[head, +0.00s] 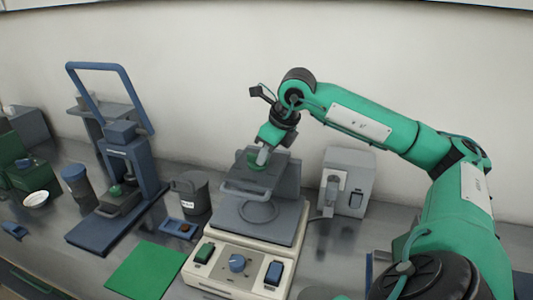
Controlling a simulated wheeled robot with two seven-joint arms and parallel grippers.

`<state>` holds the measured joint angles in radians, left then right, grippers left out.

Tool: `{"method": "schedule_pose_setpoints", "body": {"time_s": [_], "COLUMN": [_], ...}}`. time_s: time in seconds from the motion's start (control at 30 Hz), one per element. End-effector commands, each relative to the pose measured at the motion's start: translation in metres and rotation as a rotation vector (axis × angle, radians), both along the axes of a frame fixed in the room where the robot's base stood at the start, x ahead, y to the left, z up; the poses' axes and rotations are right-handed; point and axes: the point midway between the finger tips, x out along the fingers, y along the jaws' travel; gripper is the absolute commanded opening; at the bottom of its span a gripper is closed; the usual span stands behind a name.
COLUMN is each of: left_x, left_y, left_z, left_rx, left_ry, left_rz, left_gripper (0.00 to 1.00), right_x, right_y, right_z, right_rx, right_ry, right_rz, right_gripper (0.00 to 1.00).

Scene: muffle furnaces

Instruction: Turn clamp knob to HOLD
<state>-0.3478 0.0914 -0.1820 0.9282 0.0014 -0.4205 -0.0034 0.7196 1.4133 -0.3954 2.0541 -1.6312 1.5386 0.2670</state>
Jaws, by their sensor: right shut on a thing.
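The cream and grey device (208,275) stands in the middle of the bench. A round blue knob (237,263) sits on its front panel, between a green switch (204,252) and a blue switch (274,273). Its markings are too small to read. My right gripper (262,157) comes down over the device's raised grey top plate (250,188), well above and behind the blue knob. It is shut on a small green piece (254,166) at that plate, largely hidden by the fingers. My left gripper is not in view.
A blue press frame (143,165) stands to the left. A grey cup (190,190) and a small blue tray (183,229) are between it and the device. A green mat (146,270) lies in front. A grey box (347,182) stands right of the device.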

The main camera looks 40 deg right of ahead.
Motion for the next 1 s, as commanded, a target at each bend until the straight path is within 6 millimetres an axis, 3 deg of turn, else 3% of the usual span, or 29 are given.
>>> {"method": "schedule_pose_setpoints", "body": {"time_s": [0.43,1.0], "left_x": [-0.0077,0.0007], "left_y": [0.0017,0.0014], "left_z": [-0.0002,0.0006], "left_rx": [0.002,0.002], "left_ry": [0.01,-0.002], "left_rz": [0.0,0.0], "left_gripper": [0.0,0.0], "right_x": [-0.0007,-0.0007], "right_y": [0.0055,0.0059], "right_z": [0.0008,0.0004], "right_rx": [0.001,0.0], "right_ry": [-0.001,0.0], "right_rz": [-0.233,-0.269], "right_gripper": [0.0,0.0]}}
